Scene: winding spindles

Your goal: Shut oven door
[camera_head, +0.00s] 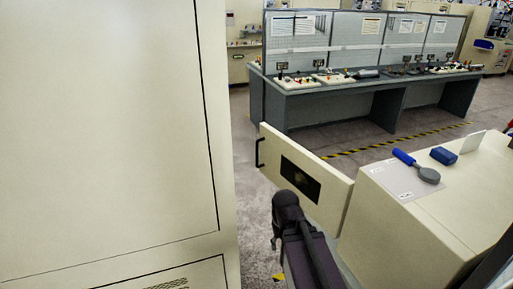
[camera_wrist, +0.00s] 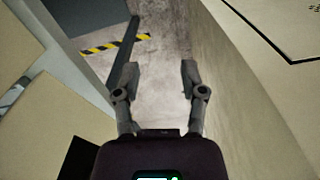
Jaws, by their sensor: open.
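The oven door (camera_head: 335,195) is a cream panel with a dark window (camera_head: 300,180) and a black handle (camera_head: 260,152) at its far left edge. It stands swung out from the cream oven body (camera_head: 430,225), so it is open. My dark arm covers its lower part in the head view. My gripper (camera_wrist: 157,78) is open and empty in the wrist view, with bare floor behind its fingers. A cream surface with a dark patch, perhaps the door and its window, lies left of it. I cannot tell whether it touches the door.
A tall cream cabinet (camera_head: 100,130) fills the left side, leaving a narrow gap beside the door. A blue-handled tool (camera_head: 405,158) and a blue block (camera_head: 444,156) lie on the oven body's top. A grey workbench (camera_head: 370,85) stands behind, across open floor.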

